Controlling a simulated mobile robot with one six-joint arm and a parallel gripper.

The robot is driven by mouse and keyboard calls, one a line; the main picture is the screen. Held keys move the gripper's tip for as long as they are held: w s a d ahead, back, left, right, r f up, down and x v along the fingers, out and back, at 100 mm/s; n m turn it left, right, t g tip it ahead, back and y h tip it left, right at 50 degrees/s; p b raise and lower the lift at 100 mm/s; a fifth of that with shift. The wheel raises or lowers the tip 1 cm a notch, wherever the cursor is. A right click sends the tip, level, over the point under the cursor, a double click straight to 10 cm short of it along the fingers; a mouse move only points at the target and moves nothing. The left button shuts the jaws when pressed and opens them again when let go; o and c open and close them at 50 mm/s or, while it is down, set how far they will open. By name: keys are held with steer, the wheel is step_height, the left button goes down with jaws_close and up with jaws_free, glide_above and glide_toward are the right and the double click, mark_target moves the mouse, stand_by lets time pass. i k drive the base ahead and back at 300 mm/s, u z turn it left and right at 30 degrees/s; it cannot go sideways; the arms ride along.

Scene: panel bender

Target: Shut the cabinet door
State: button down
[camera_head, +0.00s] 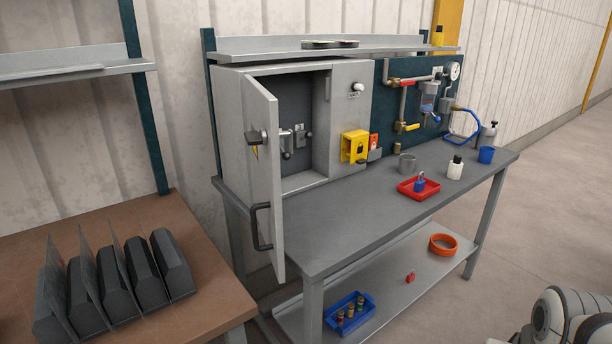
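A grey metal cabinet (350,115) stands on the grey workbench (380,218) against the back. Its door (263,165) is hinged on the left and stands wide open, swung out toward the front. The door has a black bar handle (257,228) low on its outer face and a dark latch or knob (257,137) higher up. Inside the cabinet, small grey switch fittings (293,138) show on the back wall. Part of my white arm shows at the bottom right, well apart from the door. My gripper is not visible.
A red tray (403,193) with a blue padlock (420,184), a grey cup (407,163), a white bottle (455,168) and a blue cup (486,155) stand on the bench. The floor at right is clear.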

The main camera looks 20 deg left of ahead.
mark_target(261, 106)
steer(key=u, duration=1.45)
steer(key=i, duration=0.95)
steer(key=z, duration=0.5)
steer(key=k, duration=0.75)
steer(key=u, duration=0.35)
steer(key=i, duration=0.5)
steer(key=u, duration=0.05)
